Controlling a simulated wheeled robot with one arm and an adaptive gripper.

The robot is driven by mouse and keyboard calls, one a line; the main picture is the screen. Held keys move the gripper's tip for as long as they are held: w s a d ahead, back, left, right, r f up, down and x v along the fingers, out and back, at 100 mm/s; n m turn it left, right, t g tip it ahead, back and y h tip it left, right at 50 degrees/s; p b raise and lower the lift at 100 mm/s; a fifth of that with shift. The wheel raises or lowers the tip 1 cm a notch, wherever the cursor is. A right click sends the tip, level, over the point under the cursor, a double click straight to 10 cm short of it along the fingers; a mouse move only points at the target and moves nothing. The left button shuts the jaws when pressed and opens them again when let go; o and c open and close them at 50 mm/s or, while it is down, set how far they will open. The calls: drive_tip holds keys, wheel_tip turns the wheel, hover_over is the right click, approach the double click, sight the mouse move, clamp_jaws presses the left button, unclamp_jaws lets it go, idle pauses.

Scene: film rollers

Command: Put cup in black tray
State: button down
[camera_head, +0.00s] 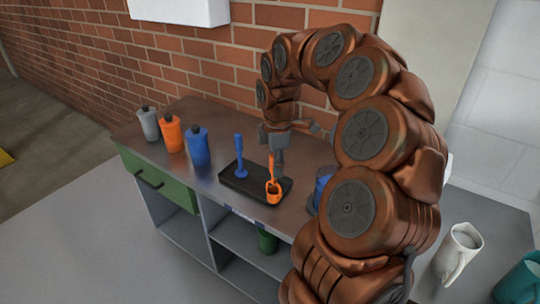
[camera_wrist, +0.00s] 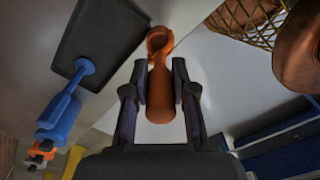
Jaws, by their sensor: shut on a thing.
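An orange cup (camera_head: 273,196) with a long upright handle is near the front right corner of the black tray (camera_head: 234,186). My gripper (camera_head: 277,150) is shut on its handle from above. In the wrist view the orange cup (camera_wrist: 160,88) lies between both fingers (camera_wrist: 160,95), with its bowl pointing away from the palm. The black tray (camera_wrist: 98,30) shows to the left of the cup there. I cannot tell whether the cup touches the tray. A blue tool (camera_head: 239,158) with a long handle stands upright on the tray's left part.
Grey (camera_head: 149,124), orange (camera_head: 171,135) and blue bottles (camera_head: 198,147) stand on the left of the bench. A blue container (camera_head: 322,184) is partly hidden by my arm at right. A white jug (camera_head: 459,252) and a teal jug (camera_head: 522,278) stand at lower right.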

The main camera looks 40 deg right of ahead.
drive_tip(key=w+d+p, duration=0.2)
drive_tip(key=w+d, duration=0.2)
drive_tip(key=w, duration=0.4)
drive_tip(key=shift+w+d+f, duration=0.15)
drive_tip(key=shift+d+f, duration=0.1)
drive_tip(key=shift+f, duration=0.15)
drive_tip(key=shift+w, duration=0.1)
drive_tip(key=shift+w+d+f+p, duration=0.1)
drive_tip(key=shift+f+p, duration=0.7)
drive_tip(key=shift+f, duration=1.15)
drive_tip(key=c, duration=0.9)
unclamp_jaws()
drive_tip(key=shift+c, duration=0.2)
